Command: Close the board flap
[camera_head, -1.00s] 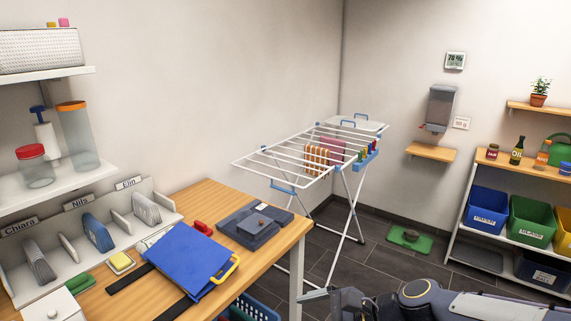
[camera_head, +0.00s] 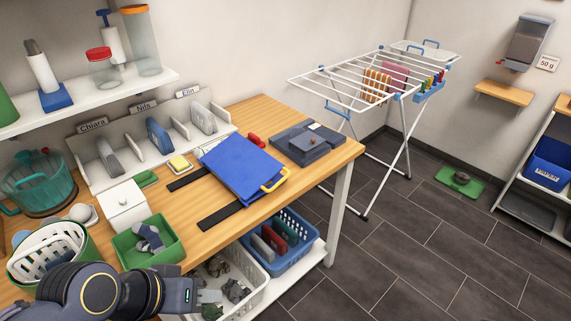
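The folding board shows as a blue panel (camera_head: 240,165) with a yellow handle (camera_head: 274,181) at its right front corner. It lies on the wooden table, and I cannot tell how far it is raised. Two black strips (camera_head: 220,216) lie flat on the table along its left side. My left gripper (camera_head: 188,296) is at the lower left, in front of the table and well apart from the board. Its fingers are not clear enough to tell open from shut. My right gripper is not in view.
A green bin (camera_head: 148,243), a white box (camera_head: 122,206) and a teal pot (camera_head: 42,185) stand left on the table. Baskets sit below, and a drying rack (camera_head: 402,140) stands beyond.

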